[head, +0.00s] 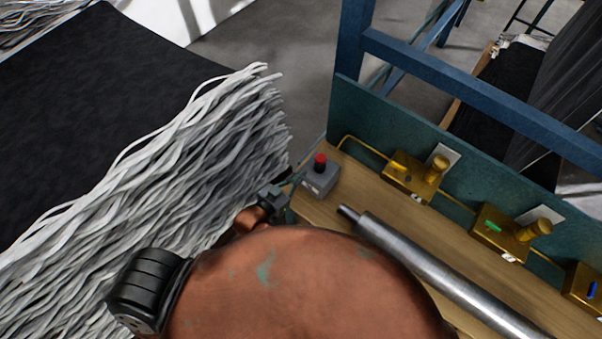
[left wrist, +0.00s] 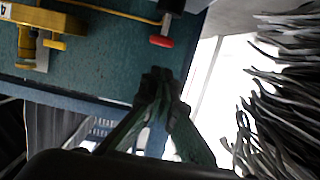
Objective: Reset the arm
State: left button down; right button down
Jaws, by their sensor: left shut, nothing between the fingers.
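My left gripper (head: 296,183) is partly hidden behind my own copper-coloured arm in the head view. Its fingers are close beside the grey box with a red button (head: 320,161), at the left end of the wooden bench. In the left wrist view my left gripper's fingertips (left wrist: 160,78) meet, with nothing between them. The red button (left wrist: 161,41) appears upside down just beyond the tips in that view. I cannot tell whether the fingers touch the box. My right gripper is not in view.
A big roll of grey strands (head: 190,150) with a dark surface fills the left side. The wooden bench (head: 325,212) carries a metal bar (head: 440,270) and brass boxes (head: 412,178) on a teal panel (head: 470,170). A blue frame (head: 470,80) rises behind.

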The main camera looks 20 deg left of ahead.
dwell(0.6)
pick_arm(q)
jog(key=s+a+f+n+g+y, duration=0.25)
jog(key=s+a+g, duration=0.25)
jog(key=s+a, duration=0.55)
jog(key=s+a+f+n+g+y, duration=0.1)
jog(key=s+a+f+g+y, duration=0.35)
jog(key=s+a, duration=0.6)
jog(key=s+d+f+g+b, duration=0.1)
jog(key=f+b, duration=0.2)
jog(key=f, duration=0.9)
jog(key=s+d+f+g+h+b, duration=0.1)
jog(key=f+b, duration=0.1)
jog(key=f, duration=1)
jog(key=s+d+f+g+b, duration=0.1)
jog(key=f+b, duration=0.2)
jog(key=f, duration=0.9)
jog(key=s+f+b, duration=0.3)
jog(key=s+f, duration=0.7)
jog(key=f, duration=0.3)
jog(key=s+f+b, duration=0.4)
jog(key=s+f, duration=0.6)
jog(key=f, duration=0.3)
jog(key=shift+s+f+m+g+h+b, duration=0.3)
jog(key=shift+f+m+g, duration=0.05)
jog(key=shift+m+g, duration=0.1)
